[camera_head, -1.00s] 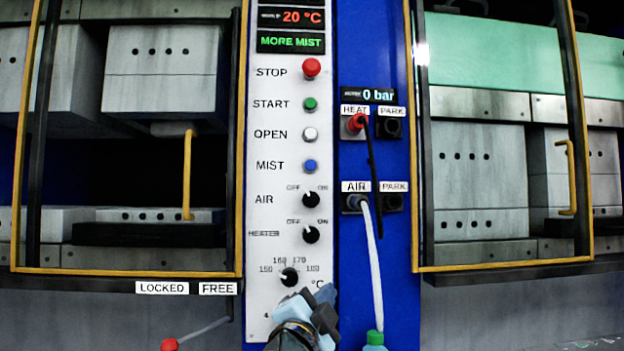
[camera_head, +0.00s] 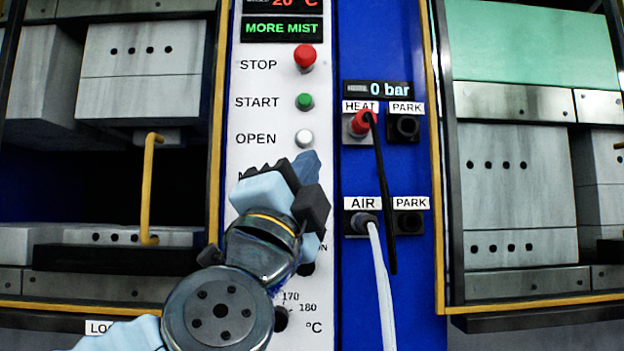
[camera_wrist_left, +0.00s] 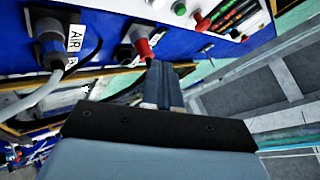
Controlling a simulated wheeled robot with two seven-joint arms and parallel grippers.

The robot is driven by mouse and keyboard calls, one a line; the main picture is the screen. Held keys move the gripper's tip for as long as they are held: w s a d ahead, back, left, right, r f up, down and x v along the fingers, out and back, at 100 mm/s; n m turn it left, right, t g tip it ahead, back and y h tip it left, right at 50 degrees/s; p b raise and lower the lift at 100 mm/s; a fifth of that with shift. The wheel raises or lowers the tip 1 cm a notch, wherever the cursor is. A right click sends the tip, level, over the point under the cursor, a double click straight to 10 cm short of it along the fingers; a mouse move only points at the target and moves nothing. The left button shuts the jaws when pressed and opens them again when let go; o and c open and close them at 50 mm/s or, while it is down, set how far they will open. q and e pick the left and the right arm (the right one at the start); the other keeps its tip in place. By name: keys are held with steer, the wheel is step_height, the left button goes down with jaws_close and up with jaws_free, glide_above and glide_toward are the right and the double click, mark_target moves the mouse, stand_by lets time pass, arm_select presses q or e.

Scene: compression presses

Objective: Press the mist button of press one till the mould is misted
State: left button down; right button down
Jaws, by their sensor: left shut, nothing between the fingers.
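The white control panel (camera_head: 262,85) has a display (camera_head: 283,28) that reads MORE MIST in green. Below it are the red STOP button (camera_head: 305,57), the green START button (camera_head: 304,102) and the white OPEN button (camera_head: 304,138). The MIST button and its label are hidden behind my left gripper (camera_head: 308,168). This gripper is shut and empty, with its fingertips just under the OPEN button. I cannot tell whether they touch the panel. In the left wrist view the shut fingers (camera_wrist_left: 163,86) point toward the panel side. The left press's mould (camera_head: 140,75) stands open. My right gripper is not in view.
Right of the panel, a red plug (camera_head: 360,123) sits in HEAT and a grey plug (camera_head: 363,223) in AIR, with black and white hoses hanging down. A pressure display (camera_head: 378,89) reads 0 bar. Yellow-edged guard frames (camera_head: 216,120) flank the panel. Knobs lie below my gripper.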

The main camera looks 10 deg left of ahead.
arm_select(q)
steer(key=shift+w, duration=0.1)
steer(key=w+a+b, duration=0.1)
steer(key=w+a, duration=0.1)
steer(key=w, duration=0.6)
steer(key=shift+a, duration=0.2)
steer(key=shift+w, duration=0.2)
stand_by(1.9)
steer(key=shift+w+a, duration=0.1)
steer(key=shift+w, duration=0.2)
